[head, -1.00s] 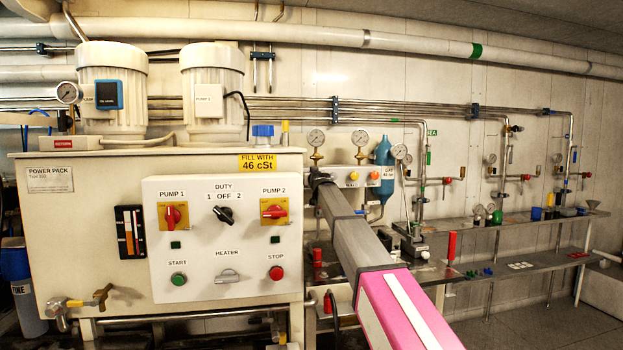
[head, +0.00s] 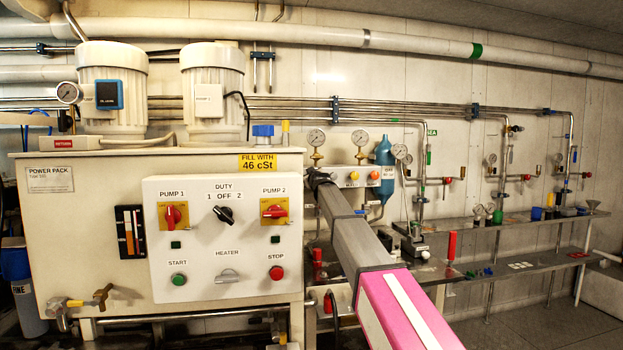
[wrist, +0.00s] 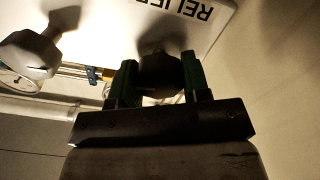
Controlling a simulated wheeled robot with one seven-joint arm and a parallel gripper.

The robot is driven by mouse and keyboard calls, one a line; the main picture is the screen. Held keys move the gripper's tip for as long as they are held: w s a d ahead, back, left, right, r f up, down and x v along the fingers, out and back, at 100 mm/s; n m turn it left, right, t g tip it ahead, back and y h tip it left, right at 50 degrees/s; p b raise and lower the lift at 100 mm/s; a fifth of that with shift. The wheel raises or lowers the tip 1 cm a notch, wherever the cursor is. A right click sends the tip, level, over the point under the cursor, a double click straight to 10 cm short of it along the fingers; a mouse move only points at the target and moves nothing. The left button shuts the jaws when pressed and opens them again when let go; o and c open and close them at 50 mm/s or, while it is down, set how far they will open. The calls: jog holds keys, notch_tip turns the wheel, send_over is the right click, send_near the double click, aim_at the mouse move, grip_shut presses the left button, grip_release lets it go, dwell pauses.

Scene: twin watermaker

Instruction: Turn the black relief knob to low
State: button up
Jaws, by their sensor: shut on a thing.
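The black relief knob (wrist: 160,72) is dark and sits in the middle of the wrist view, beside a white panel with an upside-down label reading "RELIE…" (wrist: 178,8), cut by the frame edge. My gripper (wrist: 158,84) has a green finger on each side of the knob and is shut on it. Shadow hides the knob's pointer and any scale marks, so I cannot tell its setting.
A grey knob (wrist: 32,54) stands left of the gripper in the wrist view. In the head view, the power pack cabinet (head: 80,230) with its switch panel is left of my arm. Pressure gauges (head: 317,138) stand behind it. A metal shelf (head: 500,226) runs along the right wall.

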jog(key=n, duration=0.4)
jog(key=shift+a+f+n, duration=0.1)
jog(key=shift+n, duration=0.2)
jog(key=n, duration=0.3)
jog(key=shift+n, duration=0.3)
jog(key=n, duration=0.3)
jog(key=shift+f+n, duration=0.1)
jog(key=shift+n, duration=0.2)
jog(key=shift+f+n, duration=0.1)
jog(key=shift+n, duration=1.8)
jog(key=o, duration=0.9)
jog(key=shift+o, duration=0.2)
jog(key=shift+s, duration=0.1)
